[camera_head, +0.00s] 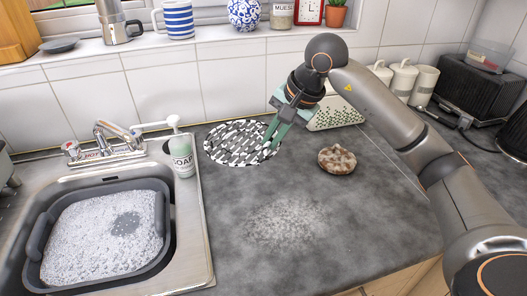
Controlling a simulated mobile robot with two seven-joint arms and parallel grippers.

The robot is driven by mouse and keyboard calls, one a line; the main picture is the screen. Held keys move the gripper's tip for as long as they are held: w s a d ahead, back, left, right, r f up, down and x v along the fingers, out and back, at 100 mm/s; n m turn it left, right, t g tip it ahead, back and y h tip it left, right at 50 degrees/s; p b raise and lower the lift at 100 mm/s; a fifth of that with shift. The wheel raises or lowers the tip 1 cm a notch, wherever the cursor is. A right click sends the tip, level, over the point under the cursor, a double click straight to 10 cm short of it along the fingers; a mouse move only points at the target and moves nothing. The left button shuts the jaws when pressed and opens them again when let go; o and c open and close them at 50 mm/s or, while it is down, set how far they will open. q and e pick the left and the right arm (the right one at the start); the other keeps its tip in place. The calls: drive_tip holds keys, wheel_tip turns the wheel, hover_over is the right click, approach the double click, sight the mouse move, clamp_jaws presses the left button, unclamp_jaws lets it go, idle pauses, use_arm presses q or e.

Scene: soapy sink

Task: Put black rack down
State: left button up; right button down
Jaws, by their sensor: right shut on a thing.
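The black rack (229,145) is a round, black-and-white slotted piece behind the middle of the counter, to the right of the soap bottle. My right gripper (271,141) reaches down from the upper right, with its green fingers shut on the rack's right edge. The rack looks nearly flat and low over the counter; I cannot tell whether it rests on the surface. My left gripper is not in view.
A sink with a grey tub (36,236) of suds lies at the left, with a soap bottle (183,160) at its edge. A brown round item (337,159) and a pale perforated holder (337,113) stand right of the rack. The front counter (300,255) is clear, with a whitish patch.

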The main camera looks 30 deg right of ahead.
drive_tip(key=w+f, duration=0.2)
drive_tip(key=w+d+f, duration=0.1)
drive_tip(key=w+f, duration=0.1)
drive_tip(key=w+d+f, duration=0.1)
drive_tip(key=f, duration=0.1)
drive_tip(key=shift+w+f, duration=0.15)
drive_tip(key=shift+w, duration=0.25)
drive_tip(key=shift+w+d+f+p, duration=0.1)
drive_tip(key=shift+f+p, duration=0.4)
drive_tip(key=shift+f, duration=1.15)
drive_tip(key=c, duration=1)
unclamp_jaws()
drive_tip(key=v, duration=1.2)
